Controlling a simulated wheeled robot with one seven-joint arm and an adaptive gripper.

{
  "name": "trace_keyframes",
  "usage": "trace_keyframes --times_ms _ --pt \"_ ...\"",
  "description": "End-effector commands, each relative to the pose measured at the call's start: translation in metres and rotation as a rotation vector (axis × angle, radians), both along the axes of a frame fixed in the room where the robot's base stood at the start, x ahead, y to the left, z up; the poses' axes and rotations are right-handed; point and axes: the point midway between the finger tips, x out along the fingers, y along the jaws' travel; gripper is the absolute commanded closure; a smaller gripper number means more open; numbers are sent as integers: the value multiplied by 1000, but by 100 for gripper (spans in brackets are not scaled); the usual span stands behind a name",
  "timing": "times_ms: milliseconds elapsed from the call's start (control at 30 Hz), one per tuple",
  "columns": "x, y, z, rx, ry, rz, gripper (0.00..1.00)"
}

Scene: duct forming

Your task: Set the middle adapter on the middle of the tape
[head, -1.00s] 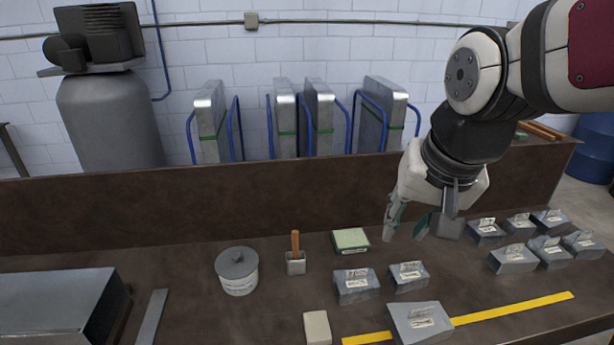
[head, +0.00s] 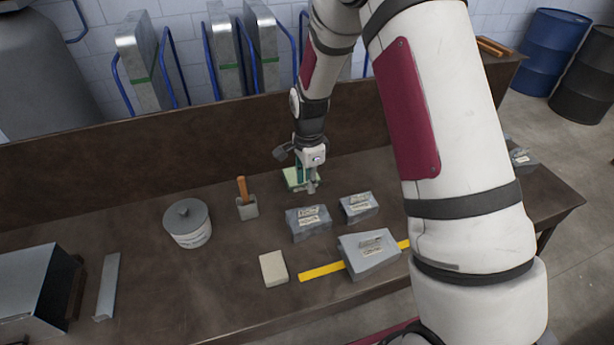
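A yellow tape strip (head: 322,271) lies along the front of the bench. A large grey labelled metal adapter (head: 368,262) sits across it, and my arm hides the strip's right part. Two smaller labelled adapters, one on the left (head: 310,230) and one on the right (head: 358,212), stand side by side behind it. My gripper (head: 308,188) points down over the green-topped block (head: 290,179), behind the two smaller adapters. It is too small in view to tell its opening or whether it touches the block.
A lidded grey pot (head: 187,226), a small holder with an orange-handled tool (head: 246,205) and a beige block (head: 273,269) stand to the left. A grey adapter (head: 522,161) shows at the right. My arm covers much of the right side.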

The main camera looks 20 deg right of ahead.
Motion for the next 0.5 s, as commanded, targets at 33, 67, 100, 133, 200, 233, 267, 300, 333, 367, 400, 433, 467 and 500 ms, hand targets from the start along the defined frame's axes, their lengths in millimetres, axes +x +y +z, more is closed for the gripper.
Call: trace_keyframes --times_ms 33,67,100,133,200,233,267,300,333,367,400,433,467,500 --pt "-2 0 -13 1 14 -30 73" --pt "-1 0 -19 1 19 -46 73" --pt "-1 0 -25 1 22 -63 73" --pt "-1 0 -28 1 25 -74 73" --pt "-1 0 -34 1 29 -89 73" --pt "-1 0 -36 1 29 -93 73" --pt "-1 0 -38 1 30 -95 73" --pt "-1 0 -42 1 31 -96 73" --pt "-1 0 -44 1 32 -97 73" --pt "-1 0 -48 1 33 -97 73" --pt "0 -1 -53 1 32 -97 73" --pt "0 -1 -57 1 32 -97 73" --pt "0 -1 -62 1 33 -96 73" --pt "0 -1 -69 1 33 -96 73"
